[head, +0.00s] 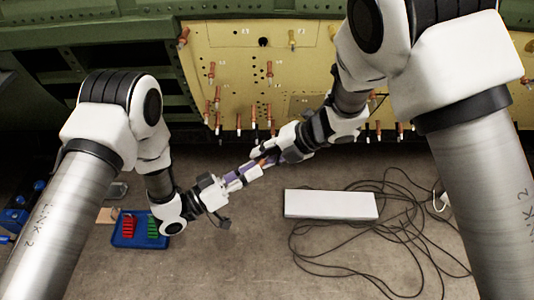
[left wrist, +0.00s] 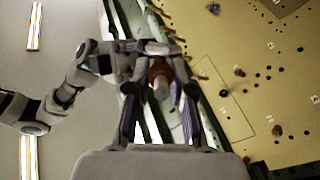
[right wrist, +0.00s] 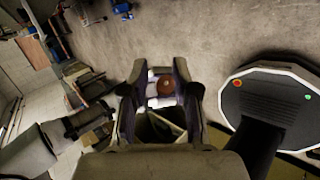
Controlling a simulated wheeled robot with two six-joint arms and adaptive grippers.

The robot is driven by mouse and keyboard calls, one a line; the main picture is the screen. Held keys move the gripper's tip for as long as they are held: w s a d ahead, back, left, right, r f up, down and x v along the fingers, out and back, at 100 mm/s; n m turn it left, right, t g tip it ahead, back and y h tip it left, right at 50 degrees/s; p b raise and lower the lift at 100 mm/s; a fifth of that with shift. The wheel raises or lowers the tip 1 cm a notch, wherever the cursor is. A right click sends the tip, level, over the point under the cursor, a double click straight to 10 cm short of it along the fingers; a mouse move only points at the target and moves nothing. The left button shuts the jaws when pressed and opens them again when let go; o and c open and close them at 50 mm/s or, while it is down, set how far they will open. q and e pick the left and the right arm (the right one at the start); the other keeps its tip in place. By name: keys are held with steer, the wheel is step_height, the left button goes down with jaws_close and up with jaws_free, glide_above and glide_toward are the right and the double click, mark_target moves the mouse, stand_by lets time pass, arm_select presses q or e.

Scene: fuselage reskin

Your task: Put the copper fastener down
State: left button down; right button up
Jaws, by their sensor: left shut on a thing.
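The copper fastener (head: 262,162) is held in the air between my two grippers, which face each other tip to tip. My left gripper (head: 242,176) is shut on it. In the left wrist view the fastener (left wrist: 158,75) shows as a copper-brown body with a pale end between the fingertips. My right gripper (head: 268,158) is around the fastener's other side. In the right wrist view its fingers stand apart, with the round copper end (right wrist: 166,86) between them. Contact on that side is hard to make out.
A yellow perforated panel (head: 225,45) with several copper-coloured fasteners stands behind, in a green frame. A blue tray (head: 116,240) with red and green pieces lies on the floor at lower left. A white box (head: 330,204) and loose black cables (head: 400,235) lie at right.

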arm_select(q)
steer(key=c, duration=0.9)
jaws_free()
steer(key=shift+c, duration=0.2)
